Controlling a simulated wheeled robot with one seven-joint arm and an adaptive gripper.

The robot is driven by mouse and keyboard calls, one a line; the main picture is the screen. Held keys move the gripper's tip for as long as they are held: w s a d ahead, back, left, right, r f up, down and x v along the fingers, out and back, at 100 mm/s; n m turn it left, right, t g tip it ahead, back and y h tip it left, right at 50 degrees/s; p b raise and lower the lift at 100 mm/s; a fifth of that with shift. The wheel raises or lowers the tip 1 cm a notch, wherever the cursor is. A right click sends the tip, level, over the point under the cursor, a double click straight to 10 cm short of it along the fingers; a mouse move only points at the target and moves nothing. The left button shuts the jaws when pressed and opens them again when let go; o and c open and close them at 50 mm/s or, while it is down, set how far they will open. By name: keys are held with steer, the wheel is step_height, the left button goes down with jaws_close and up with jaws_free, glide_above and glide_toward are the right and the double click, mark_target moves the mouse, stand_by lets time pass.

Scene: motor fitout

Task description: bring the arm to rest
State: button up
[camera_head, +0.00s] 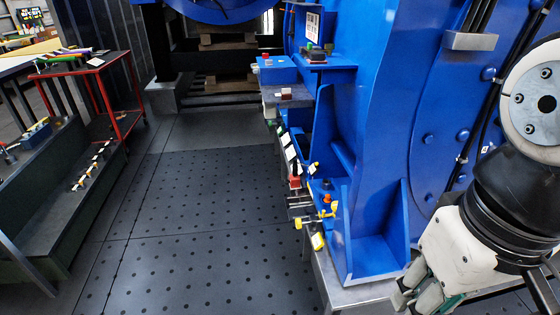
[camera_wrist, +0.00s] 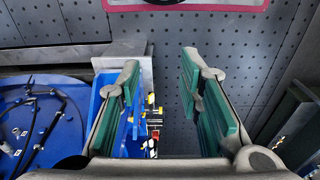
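My gripper (camera_head: 420,296) hangs at the lower right of the head view, beside the blue motor housing (camera_head: 375,130). It points down, and its fingertips are partly cut off by the frame's lower edge. In the wrist view my gripper (camera_wrist: 162,64) has its two green-padded fingers wide apart, with nothing held between them. The dark perforated floor (camera_wrist: 168,100) shows through the gap. The blue housing's flange (camera_wrist: 105,82) lies just left of the left finger, but I cannot tell the exact clearance.
Small fittings (camera_head: 316,205) and switches line the housing's edge. A red cart (camera_head: 105,95) with tools stands at left, beside a dark green bench (camera_head: 65,185). The perforated floor (camera_head: 200,220) between is clear. A pink-edged panel (camera_wrist: 185,5) shows atop the wrist view.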

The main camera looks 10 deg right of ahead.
stand_by(0.3)
step_height(320, 180, up, 20)
steer(key=t+p, duration=0.3)
steer(key=p, duration=1.5)
steer(key=shift+a, duration=0.2)
steer(key=shift+w+f, duration=0.1)
steer(key=shift+f, duration=0.05)
